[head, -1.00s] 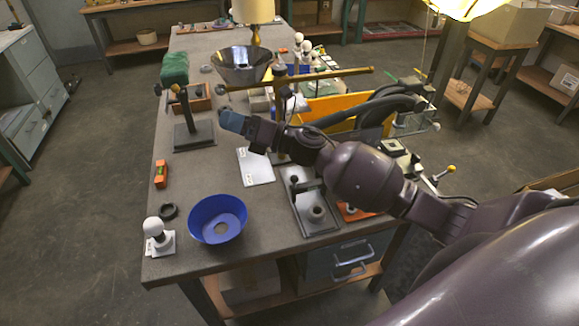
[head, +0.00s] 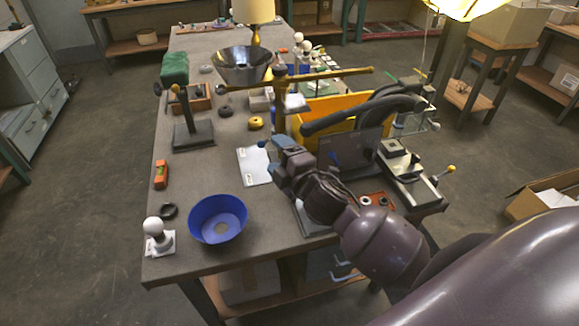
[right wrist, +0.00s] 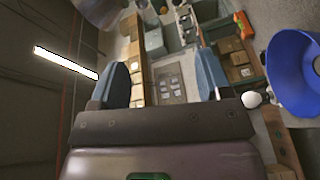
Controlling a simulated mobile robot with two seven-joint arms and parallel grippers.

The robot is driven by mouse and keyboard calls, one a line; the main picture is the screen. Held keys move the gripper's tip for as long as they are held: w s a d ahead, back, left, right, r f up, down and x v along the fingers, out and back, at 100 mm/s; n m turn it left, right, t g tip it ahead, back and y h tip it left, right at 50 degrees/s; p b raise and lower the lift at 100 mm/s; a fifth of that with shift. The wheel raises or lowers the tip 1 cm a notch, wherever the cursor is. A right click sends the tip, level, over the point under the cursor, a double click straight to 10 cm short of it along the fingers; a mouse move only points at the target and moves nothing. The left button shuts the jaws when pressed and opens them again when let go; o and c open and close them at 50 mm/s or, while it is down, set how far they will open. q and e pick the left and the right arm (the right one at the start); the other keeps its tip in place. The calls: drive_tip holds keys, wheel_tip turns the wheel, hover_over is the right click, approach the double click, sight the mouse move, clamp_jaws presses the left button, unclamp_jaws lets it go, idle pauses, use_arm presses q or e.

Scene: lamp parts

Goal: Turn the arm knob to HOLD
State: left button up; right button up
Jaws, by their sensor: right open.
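A brass post (head: 279,100) carries a long horizontal brass arm (head: 330,74) near the middle of the bench, with a dark piece (head: 279,70) at their joint. I cannot tell whether that piece is the arm knob, and no HOLD mark is readable. A second stand (head: 185,110) with a green-covered top has a small dark knob (head: 157,89) and a yellow tip (head: 175,88). My right gripper (head: 272,150) is in front of the brass post, apart from both stands. In the right wrist view its blue fingers (right wrist: 163,78) are apart with nothing between them. My left gripper is out of view.
A blue bowl-shaped shade (head: 217,219), a white bulb on a holder (head: 158,234) and an orange level (head: 160,175) stand at the front left. A yellow bin (head: 318,110) and a fixture (head: 410,172) are on the right.

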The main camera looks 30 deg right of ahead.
drive_tip(key=shift+s+d+f+m+g+h, duration=0.4)
drive_tip(key=shift+s+f+m, duration=0.2)
drive_tip(key=shift+m, duration=0.15)
drive_tip(key=shift+s+d+f+m+g+h, duration=0.3)
drive_tip(key=shift+s+f+m+h, duration=0.15)
drive_tip(key=shift+s+m, duration=0.25)
drive_tip(key=shift+w, duration=0.1)
